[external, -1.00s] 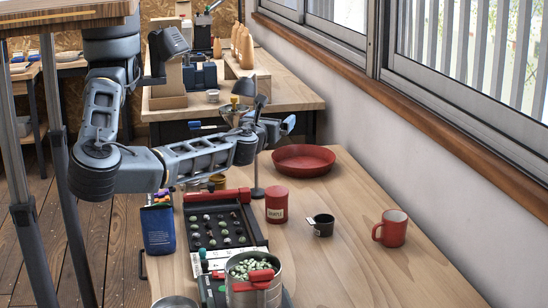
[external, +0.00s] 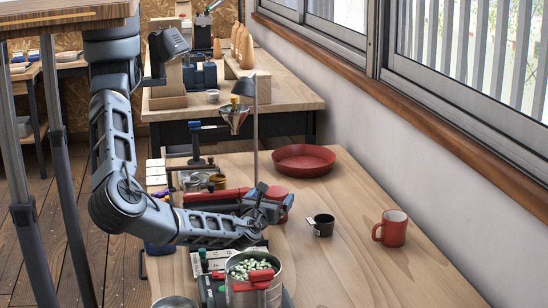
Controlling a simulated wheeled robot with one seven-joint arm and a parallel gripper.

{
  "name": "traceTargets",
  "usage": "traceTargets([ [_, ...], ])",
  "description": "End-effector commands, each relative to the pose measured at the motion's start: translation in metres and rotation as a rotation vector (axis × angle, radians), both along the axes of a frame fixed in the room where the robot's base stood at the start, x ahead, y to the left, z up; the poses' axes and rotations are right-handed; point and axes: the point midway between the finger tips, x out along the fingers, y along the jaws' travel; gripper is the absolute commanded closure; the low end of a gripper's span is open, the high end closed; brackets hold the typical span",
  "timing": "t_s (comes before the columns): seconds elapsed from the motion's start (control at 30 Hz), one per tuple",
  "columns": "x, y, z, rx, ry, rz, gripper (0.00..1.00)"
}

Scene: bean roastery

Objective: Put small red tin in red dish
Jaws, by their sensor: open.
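The small red tin (external: 278,190) stands on the wooden table, mostly hidden behind my gripper; its red lid shows above. My gripper (external: 272,208) is open at the tin, on its near side in the picture. I cannot tell whether the fingers are around the tin or touching it. The red dish (external: 304,164) is a wide, shallow, empty bowl farther back on the table near the wall.
A small dark cup (external: 322,226) and a red mug (external: 391,229) stand to the right. A metal canister of green beans (external: 253,284) is in front. A stand with a metal funnel (external: 234,118) rises behind. The right side of the table is largely clear.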

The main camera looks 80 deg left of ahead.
Motion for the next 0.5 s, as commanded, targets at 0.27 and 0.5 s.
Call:
traceTargets([
  [0.27, 0.001, 0.001, -0.025, 0.000, -0.001, 0.001, 0.00],
  [0.5, 0.015, 0.027, -0.025, 0.000, 0.000, 0.004, 0.00],
])
